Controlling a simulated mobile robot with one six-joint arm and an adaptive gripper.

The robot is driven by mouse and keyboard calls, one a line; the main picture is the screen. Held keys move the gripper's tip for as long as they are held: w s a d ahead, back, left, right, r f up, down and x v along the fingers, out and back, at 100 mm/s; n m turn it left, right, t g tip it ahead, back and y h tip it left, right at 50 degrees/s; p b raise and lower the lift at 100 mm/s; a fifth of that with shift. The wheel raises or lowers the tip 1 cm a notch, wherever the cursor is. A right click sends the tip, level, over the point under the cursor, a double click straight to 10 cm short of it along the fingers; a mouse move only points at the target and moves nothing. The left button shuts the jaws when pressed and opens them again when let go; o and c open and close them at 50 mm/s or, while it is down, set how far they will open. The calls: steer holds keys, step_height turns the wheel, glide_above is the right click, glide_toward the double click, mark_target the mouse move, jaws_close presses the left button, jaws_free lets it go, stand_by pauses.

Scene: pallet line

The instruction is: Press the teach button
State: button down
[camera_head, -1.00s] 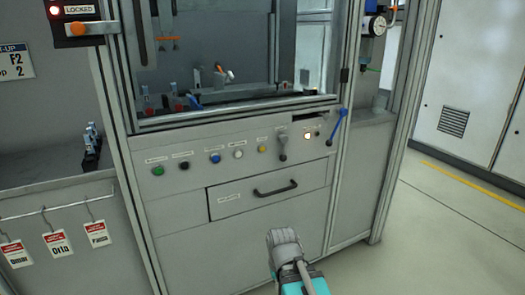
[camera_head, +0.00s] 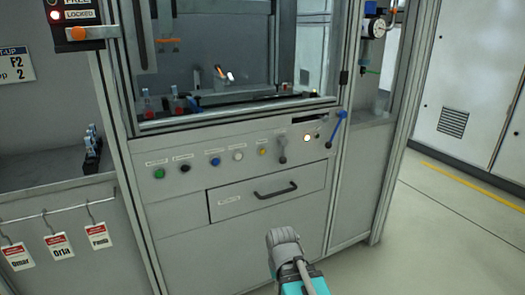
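A row of small round buttons sits on the grey front panel (camera_head: 235,235) of the cabinet: green (camera_head: 160,174), black (camera_head: 185,168), blue (camera_head: 215,161), white (camera_head: 238,156) and yellow (camera_head: 263,152). Each has a small label above it, too small to read, so I cannot tell which is the teach button. My gripper (camera_head: 284,238) shows as a grey end on a teal part of my arm at the bottom centre. In the picture it lies below the drawer and apart from the buttons. Its fingers cannot be made out.
A grey selector lever (camera_head: 282,153), a lit orange-white lamp (camera_head: 307,138) and a blue lever (camera_head: 337,128) are right of the buttons. A drawer with a black handle (camera_head: 275,190) sits below. Red-and-white tags (camera_head: 58,245) hang at left. Open floor (camera_head: 440,245) lies right.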

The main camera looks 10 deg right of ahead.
step_height(320, 180, up, 8)
steer(key=p, duration=0.7)
steer(key=shift+f, duration=0.15)
steer(key=shift+a, duration=0.1)
